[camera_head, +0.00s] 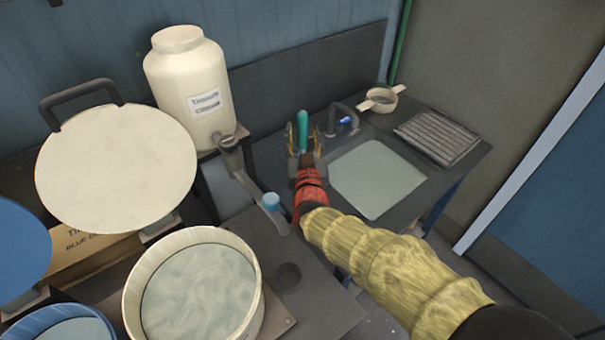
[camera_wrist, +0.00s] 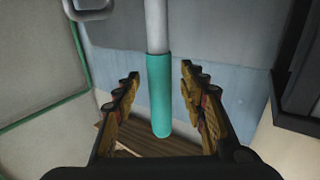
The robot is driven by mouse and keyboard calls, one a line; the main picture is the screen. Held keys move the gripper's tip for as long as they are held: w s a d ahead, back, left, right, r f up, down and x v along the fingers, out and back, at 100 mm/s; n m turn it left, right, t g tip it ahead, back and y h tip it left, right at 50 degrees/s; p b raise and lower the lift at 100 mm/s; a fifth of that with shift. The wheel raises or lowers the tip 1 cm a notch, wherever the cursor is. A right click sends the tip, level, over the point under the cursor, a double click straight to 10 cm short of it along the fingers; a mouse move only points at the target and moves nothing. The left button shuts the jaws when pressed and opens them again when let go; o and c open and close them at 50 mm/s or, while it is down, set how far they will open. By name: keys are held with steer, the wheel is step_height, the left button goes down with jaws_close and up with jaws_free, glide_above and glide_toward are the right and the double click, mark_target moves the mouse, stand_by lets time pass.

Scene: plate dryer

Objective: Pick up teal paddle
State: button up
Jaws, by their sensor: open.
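The teal paddle (camera_head: 303,131) shows in the head view as a short upright teal piece at the far edge of the counter, left of the sink. In the wrist view its teal handle (camera_wrist: 160,95) hangs below a pale grey shaft, between the two fingers. My gripper (camera_wrist: 160,92) is open, with one finger on each side of the handle and a visible gap on both sides. In the head view my gripper (camera_head: 303,145) reaches toward the back of the counter at the paddle. The paddle's far end is out of the wrist view.
A sink (camera_head: 378,180) with a tap (camera_head: 345,115) lies right of my gripper. A strainer (camera_head: 381,98) and a ribbed drain rack (camera_head: 438,137) are behind it. A white jug (camera_head: 190,85), a round cream lid (camera_head: 115,165) and a tub of pale liquid (camera_head: 197,295) stand left.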

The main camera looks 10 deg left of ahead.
steer(key=shift+c, duration=0.6)
jaws_close()
steer(key=shift+r, duration=0.1)
